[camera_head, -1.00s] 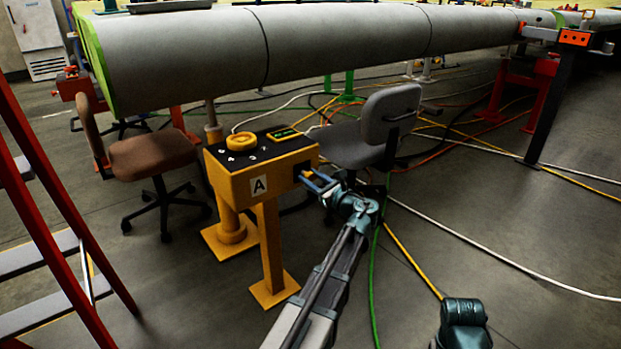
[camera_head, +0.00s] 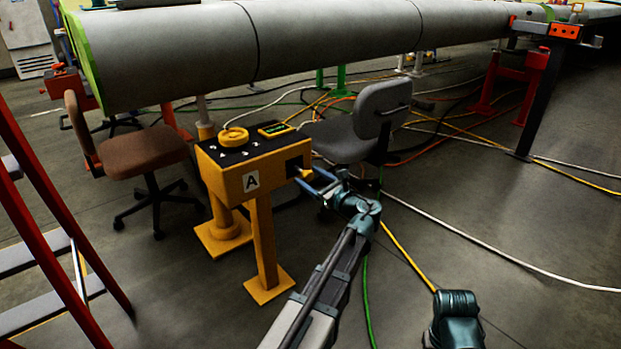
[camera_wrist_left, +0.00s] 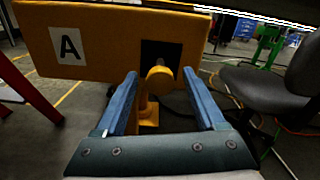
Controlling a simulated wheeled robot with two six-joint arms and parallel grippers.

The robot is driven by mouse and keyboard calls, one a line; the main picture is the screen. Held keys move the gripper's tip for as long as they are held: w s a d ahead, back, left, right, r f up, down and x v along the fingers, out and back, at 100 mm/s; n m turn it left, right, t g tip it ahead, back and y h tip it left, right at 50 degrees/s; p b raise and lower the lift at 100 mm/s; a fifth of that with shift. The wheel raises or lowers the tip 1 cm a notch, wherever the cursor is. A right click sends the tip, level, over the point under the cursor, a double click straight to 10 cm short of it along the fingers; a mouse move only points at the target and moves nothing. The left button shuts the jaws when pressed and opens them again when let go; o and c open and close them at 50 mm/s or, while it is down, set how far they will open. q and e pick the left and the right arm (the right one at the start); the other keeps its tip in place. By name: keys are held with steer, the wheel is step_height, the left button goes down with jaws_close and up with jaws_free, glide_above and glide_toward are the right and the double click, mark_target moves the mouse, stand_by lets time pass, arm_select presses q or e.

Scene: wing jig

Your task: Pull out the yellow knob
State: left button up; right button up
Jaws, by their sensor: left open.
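The yellow knob (camera_head: 306,173) stands out from a dark square opening in the front of the yellow box (camera_head: 228,184) marked A. In the left wrist view the knob (camera_wrist_left: 160,80) shows as a round end on a short shaft, in front of the dark recess. My left gripper (camera_head: 313,177) is open at the box's right side. In the wrist view its blue fingers (camera_wrist_left: 160,74) lie on either side of the knob, with gaps visible on both sides. My right gripper is not in view; only part of my right arm shows at the bottom.
A yellow round dial (camera_head: 233,136) sits on the box's black top. A grey chair (camera_head: 378,110) stands close behind my left gripper, and a brown chair (camera_head: 150,150) is left. A large grey wing (camera_head: 330,40) spans above. Cables cross the floor; a red ladder (camera_head: 50,220) is left.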

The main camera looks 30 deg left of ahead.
arm_select(q)
steer(key=v, duration=1.3)
steer(key=shift+d, duration=0.3)
steer(key=shift+s+f, duration=0.1)
steer(key=shift+s, duration=0.1)
steer(key=s+d+f+n+g+h+p, duration=0.3)
steer(key=s+d+f+n+h+p, duration=0.35)
steer(key=s+f+n, duration=0.2)
steer(key=s+d+f+n+g+h+p, duration=0.1)
steer(key=s+d+n+g+h+p, duration=0.3)
steer(key=s+d+n+h+p, duration=0.65)
steer(key=d+r+m+p, duration=0.1)
steer(key=d+r+p, duration=0.1)
steer(key=r+p, duration=1.4)
steer(key=s+d+r+m+y+p, duration=0.1)
steer(key=r+p, duration=1.5)
steer(key=r, duration=0.5)
steer(key=shift+s+d+m+y, duration=0.3)
steer(key=shift+d, duration=0.1)
steer(key=shift+a, duration=0.1)
